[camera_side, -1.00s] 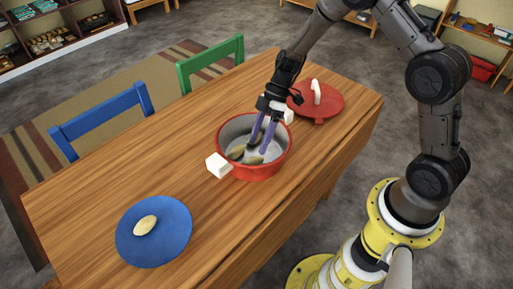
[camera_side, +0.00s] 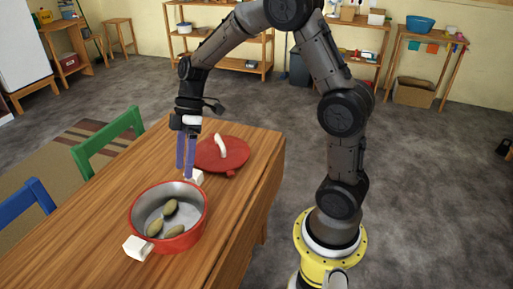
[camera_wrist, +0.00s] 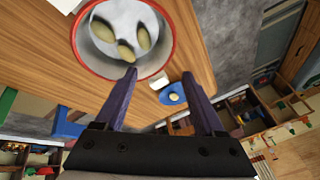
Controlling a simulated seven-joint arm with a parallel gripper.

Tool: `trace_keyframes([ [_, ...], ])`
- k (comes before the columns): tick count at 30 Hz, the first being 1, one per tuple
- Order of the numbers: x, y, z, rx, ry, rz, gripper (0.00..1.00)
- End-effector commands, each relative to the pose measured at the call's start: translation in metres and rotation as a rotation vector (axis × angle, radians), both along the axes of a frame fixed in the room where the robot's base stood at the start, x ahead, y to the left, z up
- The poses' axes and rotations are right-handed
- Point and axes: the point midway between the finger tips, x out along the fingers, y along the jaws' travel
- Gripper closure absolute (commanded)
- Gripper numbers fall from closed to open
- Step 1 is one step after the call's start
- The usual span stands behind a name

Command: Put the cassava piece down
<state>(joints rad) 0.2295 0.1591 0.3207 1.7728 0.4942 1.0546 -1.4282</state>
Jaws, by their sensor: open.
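The red pot (camera_side: 192,228) stands on the table with three brownish-green cassava pieces (camera_side: 171,207) lying apart in its bottom. The pot and its pieces (camera_wrist: 125,48) also show in the wrist view. My gripper (camera_side: 185,174) is above the pot's far side, near its far white handle, with its purple fingers pointing down. In the wrist view my gripper (camera_wrist: 158,73) has its fingers spread with nothing between them.
The red lid (camera_side: 235,157) with a white handle lies on the table behind the pot, close to my fingers. A green chair (camera_side: 108,142) and a blue chair (camera_side: 30,205) stand along the left edge. The wooden table (camera_side: 90,215) is bare left of the pot.

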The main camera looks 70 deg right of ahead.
Motion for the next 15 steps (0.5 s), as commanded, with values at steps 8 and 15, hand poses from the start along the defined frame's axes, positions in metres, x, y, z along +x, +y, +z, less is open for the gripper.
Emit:
trace_keyframes([
  [8, -0.096, 0.009, 0.080, -0.193, -0.056, -0.388, 0.29],
  [15, -0.172, 0.003, 0.102, -0.223, -0.178, -0.750, 0.29],
])
